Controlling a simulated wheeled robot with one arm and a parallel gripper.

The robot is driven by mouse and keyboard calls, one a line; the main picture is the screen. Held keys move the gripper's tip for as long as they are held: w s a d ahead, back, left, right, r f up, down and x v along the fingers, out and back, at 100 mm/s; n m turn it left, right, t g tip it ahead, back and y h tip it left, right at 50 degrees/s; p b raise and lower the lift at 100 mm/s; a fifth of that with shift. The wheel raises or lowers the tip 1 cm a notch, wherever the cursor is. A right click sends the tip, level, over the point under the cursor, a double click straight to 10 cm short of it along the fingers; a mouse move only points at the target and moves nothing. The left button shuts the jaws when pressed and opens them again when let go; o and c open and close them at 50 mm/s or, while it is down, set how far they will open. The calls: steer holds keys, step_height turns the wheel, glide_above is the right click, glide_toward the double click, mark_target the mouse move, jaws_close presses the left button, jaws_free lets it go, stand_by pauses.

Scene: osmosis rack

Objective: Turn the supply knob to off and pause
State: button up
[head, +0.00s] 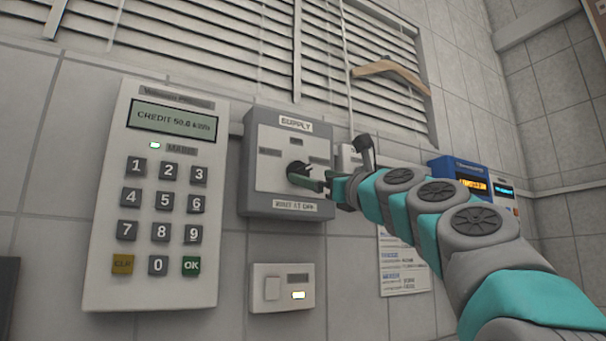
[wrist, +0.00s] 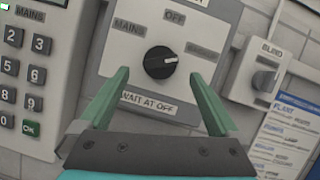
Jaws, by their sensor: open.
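The supply knob (wrist: 160,62) is round and black with a white pointer mark. In the wrist view the mark points right, toward a blurred right-hand label, with OFF at the top and MAINS at the left. It sits on the grey supply box (head: 258,114), above a "WAIT AT OFF" label (wrist: 148,103). My gripper (wrist: 160,75) is open, its green fingers to the left and right of the knob, with nothing between them in hold. In the head view my gripper (head: 308,181) is at the knob and partly hides it; contact cannot be told.
A keypad meter (head: 106,220) reading about 50 credit is left of the box. A small switch panel (head: 257,298) is below. A BLIND knob (wrist: 265,80) is close on the right, above a notice sheet (wrist: 288,140). A blue display unit (head: 447,166) is farther right.

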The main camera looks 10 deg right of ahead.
mark_target(304, 173)
steer(key=shift+p+x, duration=0.45)
steer(key=shift+x, duration=1.9)
steer(key=c, duration=1.4)
